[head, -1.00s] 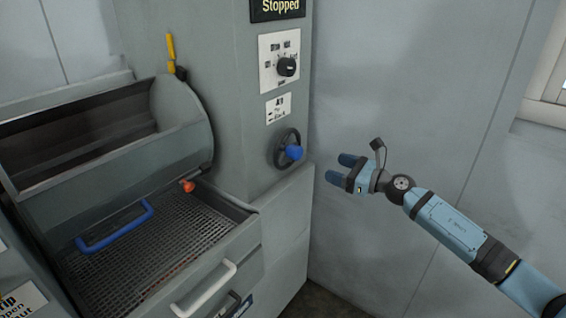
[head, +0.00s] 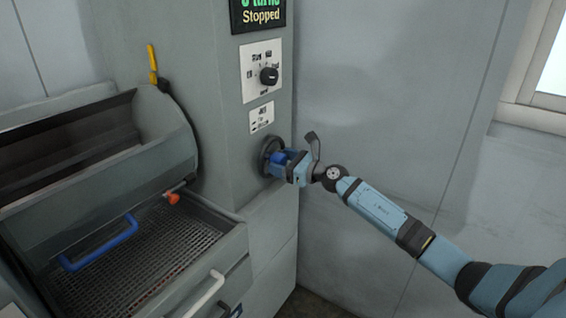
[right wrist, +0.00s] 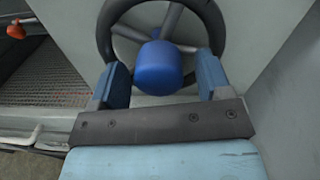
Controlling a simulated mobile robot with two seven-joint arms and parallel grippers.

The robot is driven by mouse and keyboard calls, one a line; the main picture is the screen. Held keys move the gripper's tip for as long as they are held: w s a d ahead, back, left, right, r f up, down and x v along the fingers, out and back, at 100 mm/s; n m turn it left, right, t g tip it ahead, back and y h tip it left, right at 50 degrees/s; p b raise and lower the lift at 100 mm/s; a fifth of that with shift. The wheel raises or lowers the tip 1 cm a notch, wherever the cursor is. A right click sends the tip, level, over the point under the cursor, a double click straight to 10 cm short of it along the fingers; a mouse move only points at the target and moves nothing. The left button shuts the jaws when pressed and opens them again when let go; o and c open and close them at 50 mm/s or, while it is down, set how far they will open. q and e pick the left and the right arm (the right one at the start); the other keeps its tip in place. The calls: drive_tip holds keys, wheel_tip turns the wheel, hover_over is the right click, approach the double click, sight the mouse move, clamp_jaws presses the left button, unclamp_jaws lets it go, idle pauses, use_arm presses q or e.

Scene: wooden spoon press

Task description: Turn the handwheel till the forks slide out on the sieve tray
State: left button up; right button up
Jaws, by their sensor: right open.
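The handwheel (head: 268,152) is a dark ring with spokes on the side face of the machine. It also shows in the right wrist view (right wrist: 104,38), with its blue knob (right wrist: 158,68) sticking out toward the camera. My right gripper (head: 281,163) is at the wheel. Its open fingers stand on either side of the knob, with a small gap at each side in the right wrist view (right wrist: 160,82). The sieve tray (head: 150,262) is a mesh under the drum at the lower left. I see no forks on the bare mesh. My left gripper is not in view.
A display (head: 259,14) reads "Stopped", with a black selector knob (head: 269,76) below it. The drum cover (head: 150,160) has a blue handle (head: 100,245). A white drawer handle (head: 207,292) and an orange knob (head: 172,198) are nearby. Bare wall lies to the right.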

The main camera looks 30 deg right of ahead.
drive_tip(key=c, duration=0.9)
drive_tip(key=shift+m, duration=0.3)
